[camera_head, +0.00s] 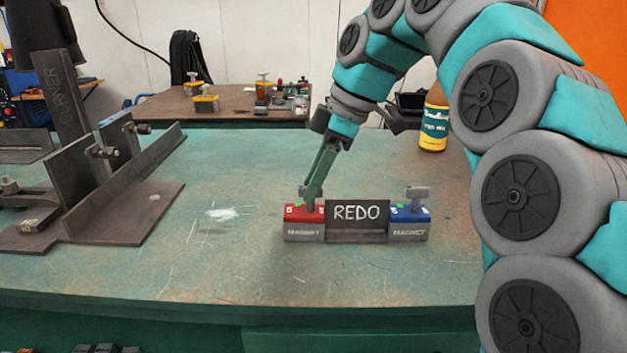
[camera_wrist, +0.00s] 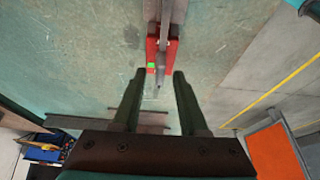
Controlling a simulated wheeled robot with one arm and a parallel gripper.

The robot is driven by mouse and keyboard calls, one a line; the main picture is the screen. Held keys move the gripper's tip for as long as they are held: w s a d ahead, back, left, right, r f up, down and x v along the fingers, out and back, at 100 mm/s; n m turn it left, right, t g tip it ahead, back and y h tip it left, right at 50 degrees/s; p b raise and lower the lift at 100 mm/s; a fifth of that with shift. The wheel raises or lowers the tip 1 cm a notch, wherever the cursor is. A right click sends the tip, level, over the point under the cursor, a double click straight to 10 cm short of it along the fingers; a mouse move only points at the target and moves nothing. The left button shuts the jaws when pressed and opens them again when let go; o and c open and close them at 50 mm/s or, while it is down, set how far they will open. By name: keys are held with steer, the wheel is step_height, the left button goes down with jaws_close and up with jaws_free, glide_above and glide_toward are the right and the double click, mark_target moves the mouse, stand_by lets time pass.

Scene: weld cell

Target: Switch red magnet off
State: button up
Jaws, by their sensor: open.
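The red magnet (camera_head: 303,215) has a grey base and stands on the green table at the left end of a dark plate marked REDO (camera_head: 356,213). Its grey turning handle is mostly hidden behind my gripper (camera_head: 312,197) in the head view. In the wrist view the red magnet (camera_wrist: 152,48) shows a green mark on its top, and its grey handle points down the picture between my open fingertips (camera_wrist: 160,73). I cannot tell whether the fingers touch the handle. A blue magnet (camera_head: 408,218) with a grey T-shaped handle stands at the plate's right end.
A steel corner fixture (camera_head: 95,190) stands on the left of the table (camera_head: 240,265). A yellow bottle (camera_head: 433,125) stands at the back right. A brown table (camera_head: 225,105) with several yellow magnets is behind. The table front is clear.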

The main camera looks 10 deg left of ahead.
jaws_close()
stand_by(0.3)
steer(key=shift+m, duration=0.5)
steer(key=m+t, duration=0.1)
steer(key=m, duration=0.2)
steer(key=shift+s+b, duration=0.2)
steer(key=shift+b, duration=0.15)
steer(key=m+t, duration=0.1)
steer(key=m, duration=0.1)
steer(key=m+t, duration=0.1)
steer(key=m, duration=0.2)
steer(key=shift+s+r+h, duration=0.1)
steer(key=shift+h, duration=0.2)
steer(key=m, duration=0.2)
steer(key=m+t+h, duration=0.1)
steer(key=m, duration=0.1)
steer(key=shift+a+m+t, duration=0.1)
steer(key=shift+m+t, duration=0.2)
steer(key=shift+m, duration=0.1)
steer(key=shift+a+m+t+h+p, duration=0.15)
steer(key=shift+m+h, duration=0.2)
steer(key=shift+m, duration=0.7)
steer(key=shift+m+t+h+p, duration=0.15)
steer(key=shift+m+h, duration=0.2)
steer(key=shift+m, duration=0.7)
